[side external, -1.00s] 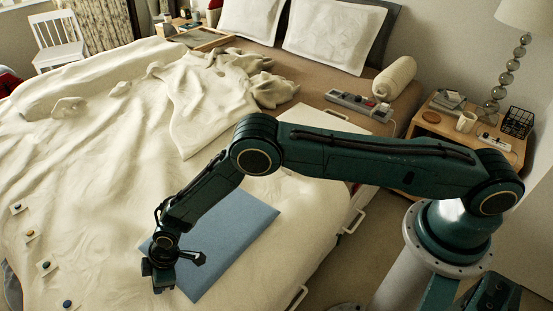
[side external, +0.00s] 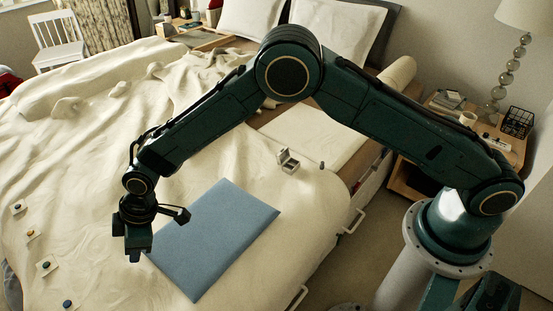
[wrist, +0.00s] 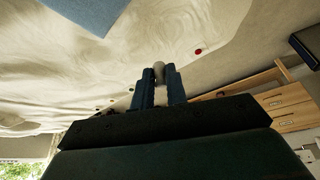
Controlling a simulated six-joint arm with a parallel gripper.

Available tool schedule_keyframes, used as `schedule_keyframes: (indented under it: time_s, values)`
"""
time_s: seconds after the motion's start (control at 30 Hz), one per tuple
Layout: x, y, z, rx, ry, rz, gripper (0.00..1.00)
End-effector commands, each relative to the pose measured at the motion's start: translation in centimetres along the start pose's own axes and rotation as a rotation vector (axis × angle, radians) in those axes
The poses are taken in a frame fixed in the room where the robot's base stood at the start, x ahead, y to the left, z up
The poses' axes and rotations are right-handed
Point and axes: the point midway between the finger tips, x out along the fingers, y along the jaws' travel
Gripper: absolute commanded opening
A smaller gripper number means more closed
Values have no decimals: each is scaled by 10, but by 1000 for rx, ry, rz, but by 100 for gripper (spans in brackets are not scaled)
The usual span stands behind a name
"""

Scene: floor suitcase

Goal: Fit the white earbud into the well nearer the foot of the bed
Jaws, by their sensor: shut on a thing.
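My gripper (wrist: 159,82) is shut on a small pale, rounded thing, the white earbud (wrist: 158,68), which shows between the fingertips in the wrist view. In the side view my gripper (side external: 135,250) is above the cream bedding, just left of the blue mat (side external: 225,232), and the earbud cannot be made out there. A small open case (side external: 288,160) stands on the bed beyond the mat, well away from my gripper. Its wells are too small to tell apart. A small grey upright thing (side external: 321,166) stands to its right.
Several small tags with coloured dots (side external: 45,267) lie along the bed's left side. A red dot (wrist: 198,51) shows in the wrist view. A pale flat board (side external: 310,130) lies behind the case, partly under my arm. The nightstand (side external: 500,140) holds a mug and lamp.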

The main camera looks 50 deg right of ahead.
Motion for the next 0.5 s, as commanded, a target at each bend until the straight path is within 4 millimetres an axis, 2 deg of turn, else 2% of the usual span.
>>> schedule_keyframes:
  time_s: [0.2, 0.5]
  values:
    - [-19, 0, -8, 0, 1, 0, 0]
    - [-23, 0, -9, 0, 0, -1, 0]
